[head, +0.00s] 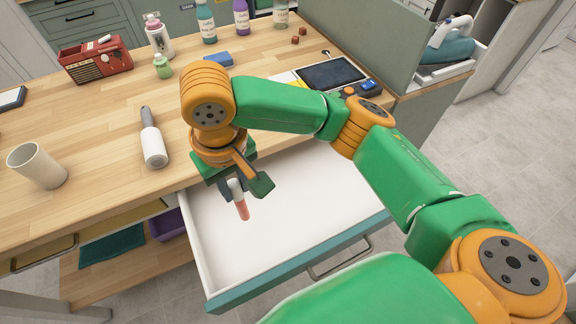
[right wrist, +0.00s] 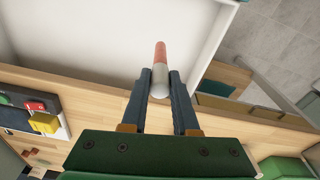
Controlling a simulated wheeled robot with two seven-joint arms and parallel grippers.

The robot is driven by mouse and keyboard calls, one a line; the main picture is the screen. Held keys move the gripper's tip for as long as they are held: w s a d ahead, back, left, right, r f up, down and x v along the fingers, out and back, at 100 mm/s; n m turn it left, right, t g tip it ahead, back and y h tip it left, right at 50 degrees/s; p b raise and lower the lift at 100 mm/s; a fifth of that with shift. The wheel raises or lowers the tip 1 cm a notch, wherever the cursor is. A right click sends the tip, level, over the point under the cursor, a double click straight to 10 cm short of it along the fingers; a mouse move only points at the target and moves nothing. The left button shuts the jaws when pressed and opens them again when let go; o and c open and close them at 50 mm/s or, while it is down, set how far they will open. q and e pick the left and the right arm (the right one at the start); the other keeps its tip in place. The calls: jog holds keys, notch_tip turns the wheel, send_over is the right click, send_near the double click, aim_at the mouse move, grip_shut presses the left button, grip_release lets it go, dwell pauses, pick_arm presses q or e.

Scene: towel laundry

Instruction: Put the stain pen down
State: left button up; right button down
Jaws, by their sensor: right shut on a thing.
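The stain pen (head: 240,205) is a small stick with a white part and a reddish part. My right gripper (head: 232,187) is shut on it, and the pen's reddish end sticks out beyond the fingers. In the right wrist view the white part of the pen (right wrist: 159,82) sits between the two dark fingertips (right wrist: 160,88). The pen is over the open white drawer (head: 305,245); how far it is above the drawer floor is hard to tell. My left gripper is not in view.
The drawer looks empty. On the wooden counter (head: 100,150) stand a beige cup (head: 38,165), a lint roller (head: 152,140), a red radio (head: 95,62), several bottles and a dark tablet (head: 332,74). A teal cloth (head: 112,247) lies on the lower shelf.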

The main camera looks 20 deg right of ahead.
jog(key=w+d+f, duration=0.4)
jog(key=d+f, duration=0.4)
jog(key=f, duration=0.3)
jog(key=shift+w+d+p, duration=0.15)
jog(key=shift+w+p, duration=0.2)
jog(key=c, duration=0.7)
grip_release()
jog(key=r, duration=0.8)
jog(key=s+r, duration=0.1)
jog(key=r, duration=0.3)
jog(key=shift+d+r, duration=0.1)
